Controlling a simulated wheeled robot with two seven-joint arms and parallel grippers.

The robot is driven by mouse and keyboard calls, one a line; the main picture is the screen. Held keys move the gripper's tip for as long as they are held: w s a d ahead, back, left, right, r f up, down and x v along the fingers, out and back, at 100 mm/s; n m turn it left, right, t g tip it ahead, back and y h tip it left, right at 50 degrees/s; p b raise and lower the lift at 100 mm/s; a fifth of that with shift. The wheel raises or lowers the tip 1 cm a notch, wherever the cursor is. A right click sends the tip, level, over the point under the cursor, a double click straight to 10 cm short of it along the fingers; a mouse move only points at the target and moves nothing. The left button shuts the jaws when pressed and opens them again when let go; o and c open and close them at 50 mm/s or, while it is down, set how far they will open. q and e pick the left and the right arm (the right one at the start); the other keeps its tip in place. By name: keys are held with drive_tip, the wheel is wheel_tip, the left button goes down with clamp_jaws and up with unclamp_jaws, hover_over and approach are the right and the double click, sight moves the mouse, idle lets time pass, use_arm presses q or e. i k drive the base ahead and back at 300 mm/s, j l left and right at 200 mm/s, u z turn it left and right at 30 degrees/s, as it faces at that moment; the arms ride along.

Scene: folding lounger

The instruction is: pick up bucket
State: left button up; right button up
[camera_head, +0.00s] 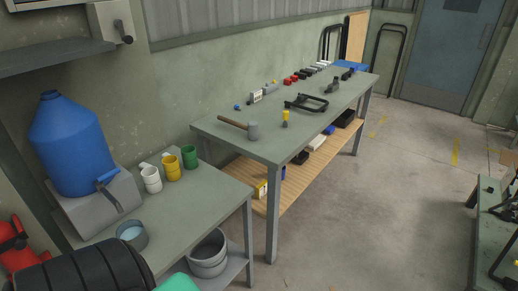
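A grey metal bucket (208,256) stands upright on the low shelf under the front table, near the table's right leg. Its upper rim and side show, and the tabletop edge is just above it. A smaller round metal container (132,236) with a pale blue inside stands on the tabletop beneath the blue water jug.
The front table (205,205) holds several mugs (172,167) and a blue jug (72,145). A black ribbed object (95,270) and a teal object (180,283) fill the lower left. A workbench (250,150) with tools stands behind. Concrete floor (400,200) is clear.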

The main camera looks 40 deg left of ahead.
sight(206, 252)
drive_tip(key=i+u, duration=0.4)
drive_tip(key=i+l+u, duration=0.25)
drive_tip(key=u, duration=0.2)
drive_tip(key=i+l+u, duration=0.4)
drive_tip(key=i+j, duration=0.05)
